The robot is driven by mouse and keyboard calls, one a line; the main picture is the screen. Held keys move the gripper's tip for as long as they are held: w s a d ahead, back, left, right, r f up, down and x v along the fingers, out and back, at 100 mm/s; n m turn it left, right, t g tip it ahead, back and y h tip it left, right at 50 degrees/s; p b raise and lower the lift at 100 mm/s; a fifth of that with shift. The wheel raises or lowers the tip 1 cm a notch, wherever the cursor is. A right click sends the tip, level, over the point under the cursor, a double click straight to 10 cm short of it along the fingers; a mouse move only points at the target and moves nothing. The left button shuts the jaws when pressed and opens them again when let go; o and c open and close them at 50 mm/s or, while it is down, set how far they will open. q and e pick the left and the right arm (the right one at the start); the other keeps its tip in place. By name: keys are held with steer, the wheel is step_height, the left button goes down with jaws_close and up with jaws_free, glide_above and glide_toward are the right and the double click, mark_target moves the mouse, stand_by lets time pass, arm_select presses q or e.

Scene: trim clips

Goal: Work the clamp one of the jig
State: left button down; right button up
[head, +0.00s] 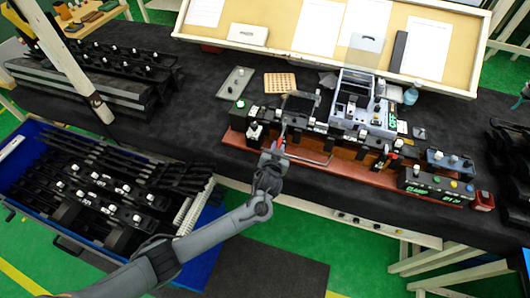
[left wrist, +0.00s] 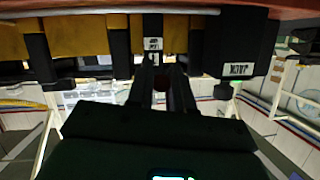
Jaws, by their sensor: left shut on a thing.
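The jig (head: 318,160) stands on the bench, a long reddish-brown base carrying a row of black clamps and blocks. My left gripper (head: 281,143) reaches its front edge, left of the middle. In the left wrist view, my left gripper's fingers (left wrist: 163,82) close in below a black block with a small white label (left wrist: 153,44). They are shut on a small dark part of a clamp (left wrist: 155,58), mostly hidden between the fingertips. I cannot read the label well enough to tell which clamp it is. My right gripper is not in view.
A blue crate (head: 70,237) of black trim parts stands at the left. A control box with coloured buttons (head: 436,186) sits at the jig's right end. A grey tray (head: 235,83) and a pegged board (head: 280,83) lie behind. A pinboard (head: 275,40) stands at the back.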

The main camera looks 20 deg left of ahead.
arm_select(q)
steer(key=shift+f, duration=0.15)
stand_by(0.3)
steer(key=c, duration=1.1)
jaws_free()
steer(key=shift+w, duration=0.1)
steer(key=p+v, duration=0.1)
steer(key=v, duration=1)
steer(key=shift+f, duration=0.1)
